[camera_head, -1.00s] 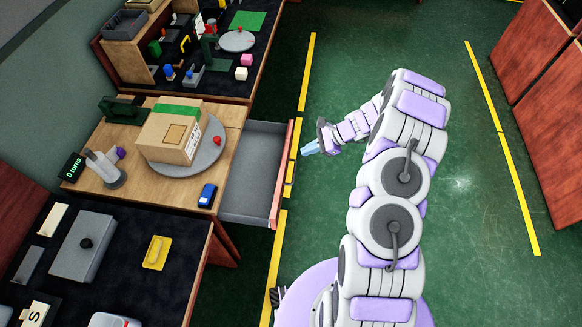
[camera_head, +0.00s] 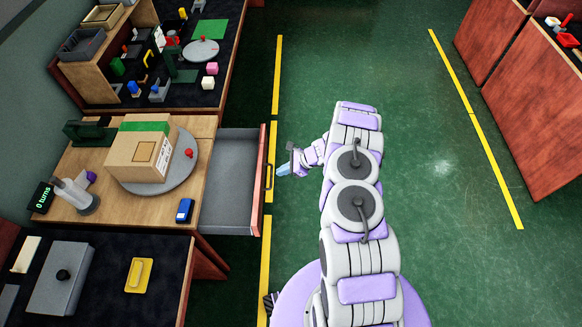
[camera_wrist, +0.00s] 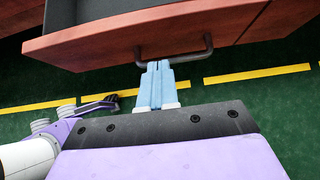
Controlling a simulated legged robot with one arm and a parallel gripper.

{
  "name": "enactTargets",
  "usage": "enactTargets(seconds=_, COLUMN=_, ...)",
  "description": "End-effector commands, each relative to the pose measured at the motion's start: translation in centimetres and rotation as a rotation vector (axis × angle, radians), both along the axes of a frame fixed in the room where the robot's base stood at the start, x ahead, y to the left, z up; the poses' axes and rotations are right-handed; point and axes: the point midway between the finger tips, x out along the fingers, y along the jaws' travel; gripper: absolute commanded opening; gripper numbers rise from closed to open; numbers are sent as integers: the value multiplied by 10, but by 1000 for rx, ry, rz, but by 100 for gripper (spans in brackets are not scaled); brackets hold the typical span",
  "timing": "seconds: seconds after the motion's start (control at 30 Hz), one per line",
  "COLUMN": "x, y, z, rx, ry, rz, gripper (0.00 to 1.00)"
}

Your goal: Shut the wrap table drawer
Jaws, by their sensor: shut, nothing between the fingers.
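The wrap table drawer (camera_head: 232,182) is pulled out to the right of the wrap table (camera_head: 200,172), with its grey inside empty. Its reddish wooden front (camera_wrist: 110,40) has a dark bar handle (camera_wrist: 174,54), seen close in the wrist view. My gripper (camera_head: 284,170) is just right of the drawer front in the head view. In the wrist view its pale blue fingers (camera_wrist: 156,68) are shut together and empty. Their tips are at the handle's middle; I cannot tell whether they touch it.
A cardboard box (camera_head: 135,160) sits on a grey turntable (camera_head: 188,175) on the table. A blue device (camera_head: 184,210) lies near the table's right edge. Other benches stand behind and in front. The green floor (camera_head: 430,220) to the right is clear.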

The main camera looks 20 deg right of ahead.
Motion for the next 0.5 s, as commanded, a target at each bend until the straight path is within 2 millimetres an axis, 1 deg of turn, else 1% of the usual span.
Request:
enactTargets(seconds=0.03, x=1, y=8, z=-9, rx=0, ry=2, rz=4, gripper=0)
enactTargets(seconds=0.07, x=3, y=12, z=-12, rx=-2, ry=1, rz=2, gripper=0)
enactTargets(seconds=0.2, x=10, y=34, z=-9, rx=-5, ry=-2, rz=5, gripper=0)
enactTargets(seconds=0.33, x=14, y=43, z=-8, rx=-3, ry=-3, rz=2, gripper=0)
enactTargets(seconds=0.5, x=16, y=47, z=-8, rx=0, ry=-2, rz=1, gripper=0)
